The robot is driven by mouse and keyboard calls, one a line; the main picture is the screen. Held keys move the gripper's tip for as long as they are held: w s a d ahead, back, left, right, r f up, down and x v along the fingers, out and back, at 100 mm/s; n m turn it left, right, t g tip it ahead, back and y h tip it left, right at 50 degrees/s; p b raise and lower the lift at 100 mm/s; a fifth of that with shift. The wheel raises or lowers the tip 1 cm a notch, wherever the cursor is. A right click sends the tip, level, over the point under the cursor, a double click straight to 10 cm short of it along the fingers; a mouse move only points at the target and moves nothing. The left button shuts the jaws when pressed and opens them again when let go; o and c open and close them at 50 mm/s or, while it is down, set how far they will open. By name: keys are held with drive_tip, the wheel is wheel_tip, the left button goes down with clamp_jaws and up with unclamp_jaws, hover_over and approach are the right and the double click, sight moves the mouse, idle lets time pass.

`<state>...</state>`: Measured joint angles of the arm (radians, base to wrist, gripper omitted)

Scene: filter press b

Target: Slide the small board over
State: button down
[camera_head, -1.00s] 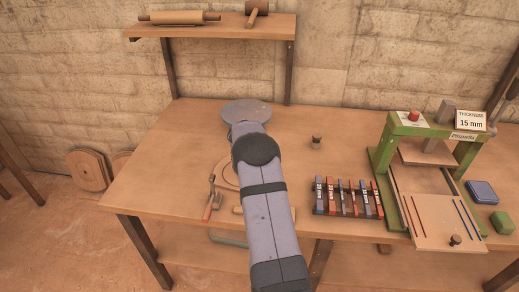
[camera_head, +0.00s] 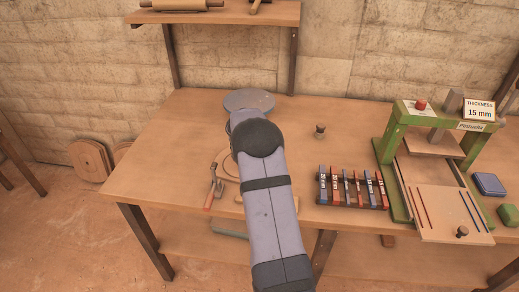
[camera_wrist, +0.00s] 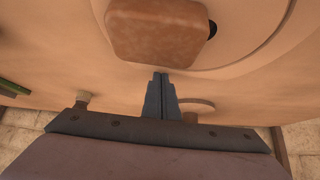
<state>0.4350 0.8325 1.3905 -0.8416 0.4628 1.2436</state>
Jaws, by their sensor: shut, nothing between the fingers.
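A pale flat board (camera_head: 448,205) with a dark knob and red and blue rods lies at the front of the green press (camera_head: 388,150); I cannot tell if it is the small board of the task. My gripper (camera_wrist: 161,76) shows in the wrist view with its fingers shut and empty. A rounded brown block (camera_wrist: 158,30) is just ahead of the fingertips, over a round tan disc (camera_wrist: 250,55). I cannot tell whether the fingers touch it. In the head view my arm hides the gripper.
A rack of several red and blue pieces (camera_head: 350,190) stands left of the press. A small dark-topped post (camera_head: 320,131) stands alone behind it. A red-handled tool (camera_head: 213,193) lies left of my arm. A grey disc (camera_head: 248,98) is behind my arm. The table's left part is clear.

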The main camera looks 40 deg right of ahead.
drive_tip(key=shift+s+a+f+b, duration=0.15)
drive_tip(key=shift+s+a+b, duration=0.25)
drive_tip(key=shift+a, duration=0.1)
drive_tip(key=shift+w+d+r+p, duration=0.1)
drive_tip(key=shift+w+d+p, duration=0.5)
drive_tip(key=shift+d, duration=0.25)
drive_tip(key=shift+w+d+r+p, duration=0.1)
drive_tip(key=shift+w+d+p, duration=0.35)
drive_tip(key=shift+d+p, duration=0.3)
drive_tip(key=shift+w+r+b, duration=0.1)
drive_tip(key=shift+r+b, duration=0.05)
drive_tip(key=shift+b, duration=0.15)
drive_tip(key=b+v, duration=0.2)
drive_tip(key=v, duration=0.7)
drive_tip(key=shift+r, duration=0.25)
drive_tip(key=shift+a, duration=0.1)
